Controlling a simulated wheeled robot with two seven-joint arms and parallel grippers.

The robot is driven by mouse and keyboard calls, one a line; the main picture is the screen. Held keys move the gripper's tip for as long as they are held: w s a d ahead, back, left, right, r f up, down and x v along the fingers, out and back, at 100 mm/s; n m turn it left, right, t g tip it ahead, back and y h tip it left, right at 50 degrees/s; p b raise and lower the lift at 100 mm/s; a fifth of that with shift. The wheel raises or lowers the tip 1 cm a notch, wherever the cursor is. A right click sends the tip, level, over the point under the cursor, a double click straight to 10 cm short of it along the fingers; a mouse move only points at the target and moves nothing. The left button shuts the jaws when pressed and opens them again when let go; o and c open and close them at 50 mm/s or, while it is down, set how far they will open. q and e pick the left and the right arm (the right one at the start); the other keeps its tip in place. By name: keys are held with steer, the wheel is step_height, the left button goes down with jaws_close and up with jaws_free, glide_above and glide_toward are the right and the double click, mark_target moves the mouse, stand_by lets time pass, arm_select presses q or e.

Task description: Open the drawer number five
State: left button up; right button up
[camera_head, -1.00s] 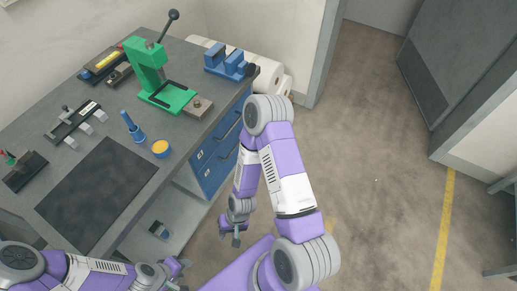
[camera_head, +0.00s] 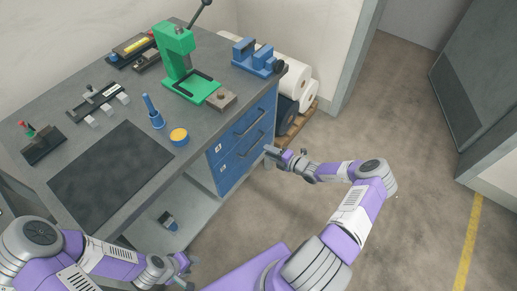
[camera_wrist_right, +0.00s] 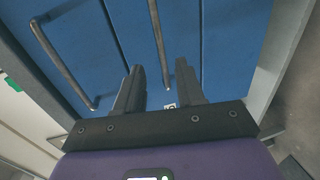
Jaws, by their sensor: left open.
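The blue drawer unit (camera_head: 232,165) sits under the right end of the workbench. It has stacked drawer fronts with long bar handles and small white labels whose numbers are too small to read, so I cannot tell which drawer is five. The visible drawers look closed. One bar handle (camera_wrist_right: 158,40) lies ahead of the fingers, another (camera_wrist_right: 62,62) to the left. My left gripper (camera_head: 184,270) is open and empty near the bench's front.
White rolls (camera_head: 296,95) on a pallet stand beside the drawer unit. The floor to the right is clear.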

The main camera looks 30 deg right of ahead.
steer(key=b+x, duration=0.1)
steer(key=x, duration=0.5)
steer(key=shift+a+b, duration=0.15)
steer(key=shift+b, duration=0.2)
steer(key=shift+w, duration=0.1)
jaws_close()
